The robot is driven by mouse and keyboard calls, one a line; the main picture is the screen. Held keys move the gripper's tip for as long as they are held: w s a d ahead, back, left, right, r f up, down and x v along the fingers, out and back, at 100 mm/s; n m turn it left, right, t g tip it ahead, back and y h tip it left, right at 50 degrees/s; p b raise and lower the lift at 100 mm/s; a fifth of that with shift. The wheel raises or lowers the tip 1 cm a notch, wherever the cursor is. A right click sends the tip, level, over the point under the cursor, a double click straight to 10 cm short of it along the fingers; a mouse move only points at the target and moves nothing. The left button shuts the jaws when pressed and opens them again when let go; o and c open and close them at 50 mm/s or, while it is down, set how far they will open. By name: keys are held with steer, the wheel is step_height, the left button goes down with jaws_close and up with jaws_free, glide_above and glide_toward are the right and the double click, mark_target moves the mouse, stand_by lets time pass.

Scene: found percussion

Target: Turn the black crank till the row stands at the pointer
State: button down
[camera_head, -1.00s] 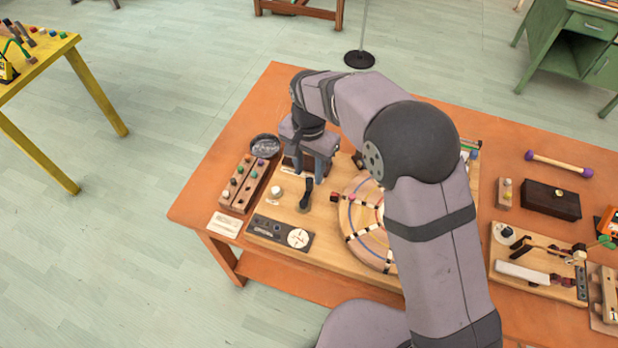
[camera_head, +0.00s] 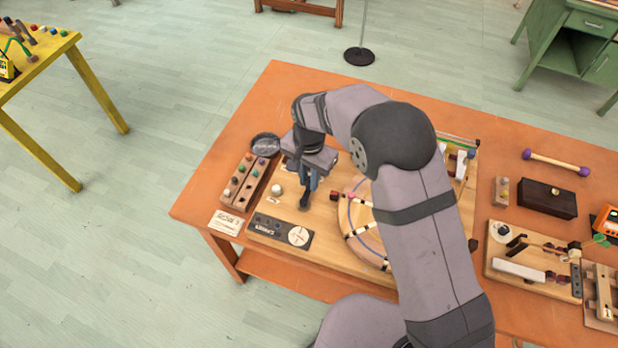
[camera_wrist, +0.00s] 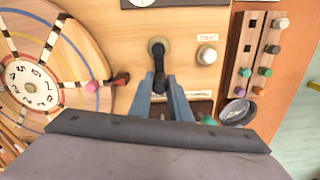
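The black crank (camera_wrist: 158,48) lies on the wooden board; its handle end is between my gripper's blue fingers. My gripper (camera_wrist: 161,77) is open around the handle, with contact unclear; in the head view my gripper (camera_head: 305,190) is low over the crank (camera_head: 304,204). The round wooden disc (camera_wrist: 65,115), with coloured rings, a numbered white centre and black-and-white rows, is left of the crank in the wrist view. A dark red pointer-like block (camera_wrist: 120,78) is beside its rim, near a pink piece (camera_wrist: 92,87). My arm hides part of the disc (camera_head: 347,222) in the head view.
A white knob (camera_head: 277,190) stands left of the crank. Two peg strips (camera_head: 233,193) and a dark round dish (camera_head: 265,145) are further left. A grey panel (camera_head: 270,230) with a white dial lies in front. Other boards and boxes (camera_head: 548,200) are at the right.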

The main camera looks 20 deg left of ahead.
steer(key=shift+a, duration=0.1)
steer(key=n, duration=0.1)
steer(key=a+n, duration=0.1)
steer(key=shift+n+b, duration=0.3)
steer(key=shift+n, duration=0.1)
steer(key=n, duration=0.1)
steer(key=a+n, duration=0.1)
steer(key=shift+s+n, duration=0.25)
steer(key=shift+n, duration=0.15)
steer(key=n, duration=0.1)
steer(key=a+n+b, duration=0.1)
steer(key=n, duration=0.1)
steer(key=shift+s, duration=0.4)
steer(key=shift+s+a+r+n, duration=0.1)
steer(key=shift+s+a+n, duration=0.1)
steer(key=shift+n, duration=0.6)
steer(key=shift+s+a+n, duration=0.15)
steer(key=shift+s+n, duration=0.05)
steer(key=shift+n, duration=0.6)
steer(key=c, duration=1.6)
jaws_free()
steer(key=shift+c, duration=0.2)
